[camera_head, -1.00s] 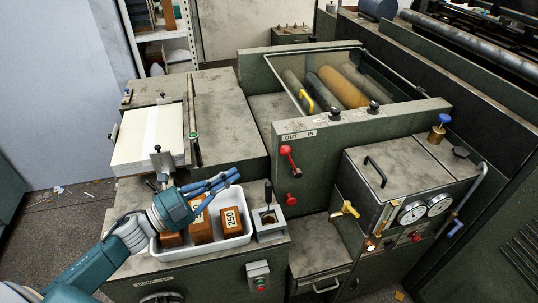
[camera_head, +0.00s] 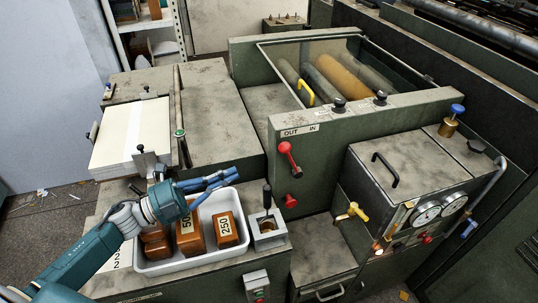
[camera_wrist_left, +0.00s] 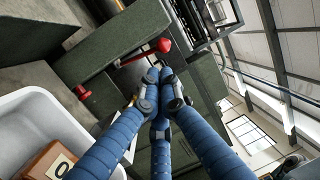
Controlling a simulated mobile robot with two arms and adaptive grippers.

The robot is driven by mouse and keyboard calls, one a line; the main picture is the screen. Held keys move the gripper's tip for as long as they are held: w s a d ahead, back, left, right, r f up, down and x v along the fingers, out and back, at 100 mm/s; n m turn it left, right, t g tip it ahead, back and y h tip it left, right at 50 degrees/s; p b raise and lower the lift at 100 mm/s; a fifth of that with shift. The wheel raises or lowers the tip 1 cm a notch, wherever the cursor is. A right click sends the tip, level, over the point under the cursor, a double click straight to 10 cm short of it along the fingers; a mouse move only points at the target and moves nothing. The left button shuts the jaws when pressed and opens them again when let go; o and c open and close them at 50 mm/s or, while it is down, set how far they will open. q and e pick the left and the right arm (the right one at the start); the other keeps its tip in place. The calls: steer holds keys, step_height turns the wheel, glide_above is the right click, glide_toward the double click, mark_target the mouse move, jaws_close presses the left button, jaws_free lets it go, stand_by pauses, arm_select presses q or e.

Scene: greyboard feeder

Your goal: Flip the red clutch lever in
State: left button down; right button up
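The red clutch lever (camera_head: 290,158) is on the front of the green machine, below the OUT IN label (camera_head: 299,130). Its ball end is up, toward the OUT side, and its arm slants down to the right. In the left wrist view its red ball (camera_wrist_left: 163,45) shows just beyond the fingertips. My left gripper (camera_head: 235,175) is left of the lever, apart from it, above the white tray. Its blue fingers lie close together with a narrow gap at the tips, and nothing is between them. My right gripper is not in view.
The white tray (camera_head: 246,238) below my left gripper holds brown numbered blocks (camera_head: 226,230). A small box with a black handle (camera_head: 267,197) stands to its right. A second red knob (camera_head: 291,201) sits below the lever. A paper stack (camera_head: 132,132) lies behind the gripper.

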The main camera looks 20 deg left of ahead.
mark_target(282, 147)
arm_select(q)
steer(key=p+x, duration=0.3)
steer(key=x, duration=0.8)
steer(key=shift+w+d, duration=0.25)
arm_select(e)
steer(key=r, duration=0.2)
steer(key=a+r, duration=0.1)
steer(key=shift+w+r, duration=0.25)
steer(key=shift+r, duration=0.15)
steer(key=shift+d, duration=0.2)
arm_select(q)
steer(key=d+r+p, duration=0.1)
steer(key=p, duration=0.1)
steer(key=w+d+r+g+y+p, duration=0.1)
steer(key=p, duration=0.2)
steer(key=shift+w+r, duration=0.2)
steer(key=s+d+x, duration=0.1)
steer(key=x, duration=0.7)
steer(key=shift+w+d+r, duration=0.2)
steer(key=shift+d+r, duration=0.05)
steer(key=shift+r, duration=0.15)
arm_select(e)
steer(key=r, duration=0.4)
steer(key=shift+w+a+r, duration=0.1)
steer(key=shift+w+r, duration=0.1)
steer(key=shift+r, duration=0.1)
